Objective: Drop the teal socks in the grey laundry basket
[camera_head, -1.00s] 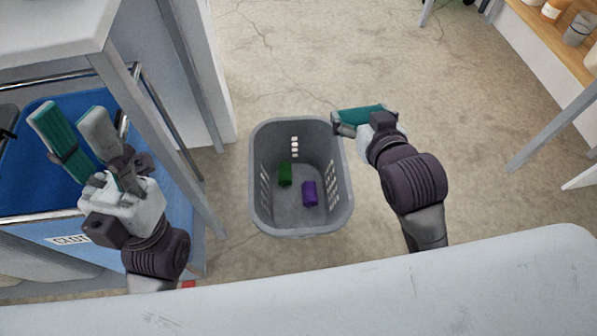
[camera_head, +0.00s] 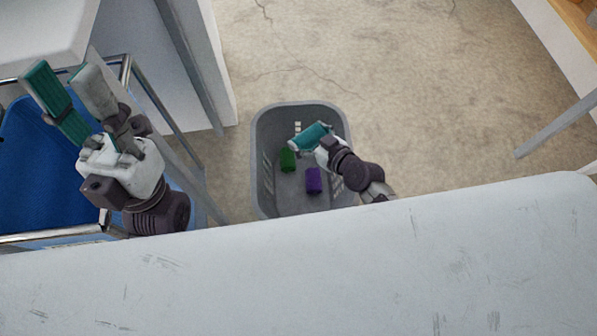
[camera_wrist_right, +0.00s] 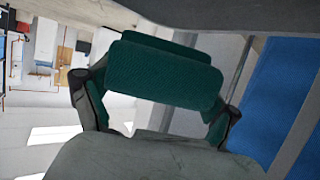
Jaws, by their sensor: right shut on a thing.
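The rolled teal socks (camera_head: 309,136) are held in my right gripper (camera_head: 313,142), above the inside of the grey laundry basket (camera_head: 342,116). In the right wrist view, the teal socks (camera_wrist_right: 163,76) fill the space between the two fingers of my right gripper (camera_wrist_right: 158,108). The basket stands on the floor, open at the top; its near right side is partly covered by my right arm. My left gripper (camera_head: 66,88) is at the left, its fingers apart with nothing between them, above a blue-lined cart and away from the basket.
A green roll (camera_head: 287,160) and a purple roll (camera_head: 313,181) lie in the basket. The blue-lined cart (camera_head: 30,165) and a white table (camera_head: 45,35) stand at the left. The floor (camera_head: 420,100) behind and right of the basket is clear.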

